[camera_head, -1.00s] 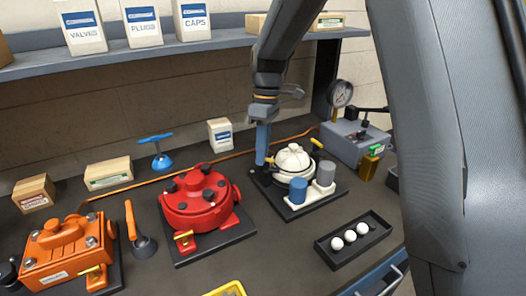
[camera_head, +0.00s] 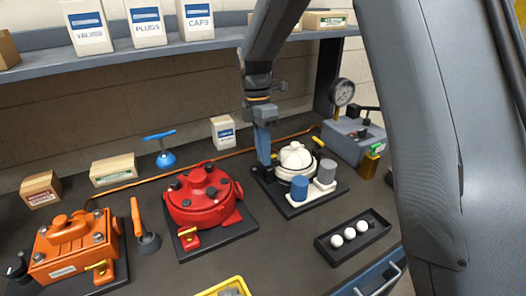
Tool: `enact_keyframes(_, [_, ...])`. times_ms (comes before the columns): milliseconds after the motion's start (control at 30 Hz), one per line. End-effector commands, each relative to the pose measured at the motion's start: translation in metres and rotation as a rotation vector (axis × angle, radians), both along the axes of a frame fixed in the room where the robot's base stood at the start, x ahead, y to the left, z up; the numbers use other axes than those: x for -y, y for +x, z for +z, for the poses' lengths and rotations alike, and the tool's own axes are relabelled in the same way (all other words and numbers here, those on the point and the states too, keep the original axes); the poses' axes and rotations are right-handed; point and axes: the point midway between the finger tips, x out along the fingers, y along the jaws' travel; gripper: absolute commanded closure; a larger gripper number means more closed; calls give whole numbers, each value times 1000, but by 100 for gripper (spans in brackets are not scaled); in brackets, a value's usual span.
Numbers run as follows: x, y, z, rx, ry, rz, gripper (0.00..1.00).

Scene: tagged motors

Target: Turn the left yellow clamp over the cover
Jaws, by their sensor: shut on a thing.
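A white unit with a domed cream cover (camera_head: 296,157) stands on a dark base plate at the middle right. Its right yellow clamp (camera_head: 318,141) sticks up and outward at the cover's right rear. My gripper (camera_head: 264,160) points down at the cover's left side, with its blue fingers shut on the left yellow clamp. That clamp is almost wholly hidden by the fingers, so its exact angle cannot be told. A blue cylinder (camera_head: 298,189) and a grey cylinder (camera_head: 326,172) stand on the unit's front part.
A red round housing (camera_head: 203,193) is to the left, and an orange housing (camera_head: 73,245) is farther left. A black tray (camera_head: 352,252) with white balls lies in front right. A grey gauge box (camera_head: 353,145) stands behind right. A shelf (camera_head: 180,48) runs above.

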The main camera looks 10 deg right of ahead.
Motion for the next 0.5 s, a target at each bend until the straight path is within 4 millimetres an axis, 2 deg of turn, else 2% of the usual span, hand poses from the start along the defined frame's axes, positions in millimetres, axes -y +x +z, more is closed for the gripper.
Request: enact_keyframes(500, [-1, -1, 0, 1, 1, 64, 100])
